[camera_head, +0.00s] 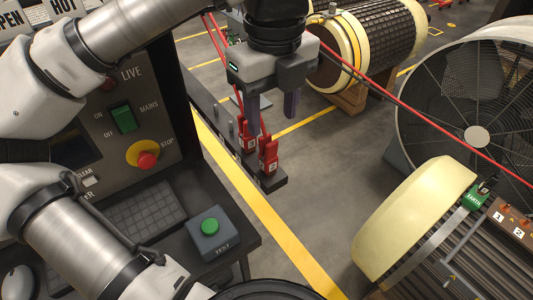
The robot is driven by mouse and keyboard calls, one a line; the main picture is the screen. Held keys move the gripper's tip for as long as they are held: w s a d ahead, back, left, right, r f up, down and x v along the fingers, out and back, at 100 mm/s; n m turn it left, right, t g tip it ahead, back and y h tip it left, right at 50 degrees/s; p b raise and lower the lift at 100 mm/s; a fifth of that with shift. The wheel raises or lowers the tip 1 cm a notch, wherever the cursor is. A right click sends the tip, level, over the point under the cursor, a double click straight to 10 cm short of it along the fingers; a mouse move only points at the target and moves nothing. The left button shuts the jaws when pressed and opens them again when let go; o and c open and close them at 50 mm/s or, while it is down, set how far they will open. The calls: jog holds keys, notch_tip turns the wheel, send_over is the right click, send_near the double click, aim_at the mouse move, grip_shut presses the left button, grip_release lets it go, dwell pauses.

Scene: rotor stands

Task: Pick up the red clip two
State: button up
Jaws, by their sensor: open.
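Two red clips stand on a narrow dark rail beside the console. One red clip (268,158) is nearer the rail's front end; the other red clip (247,142) is just behind and left of it. Each has a small white label, too small to read surely, so I cannot tell which is clip two. My gripper (272,125) points down above the clips, open, its two fingers apart with nothing visible between them. The left finger overlaps the rear clip in the picture; whether they touch is unclear.
The rail (272,184) juts out beside the console (125,95). Red cables (400,103) cross the view near my gripper. A green test button box (209,235) sits lower left. A rotor (425,220) and a large fan (470,95) stand right. Floor between is clear.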

aim_at(268, 140)
notch_tip(268, 140, down, 3)
jog(key=shift+f, duration=0.1)
jog(key=f, duration=0.1)
jog(key=f+p, duration=0.1)
jog(key=f, duration=0.2)
jog(key=shift+s+a+p, duration=0.3)
jog(key=shift+s, duration=0.05)
jog(key=shift+f, duration=0.6)
grip_shut()
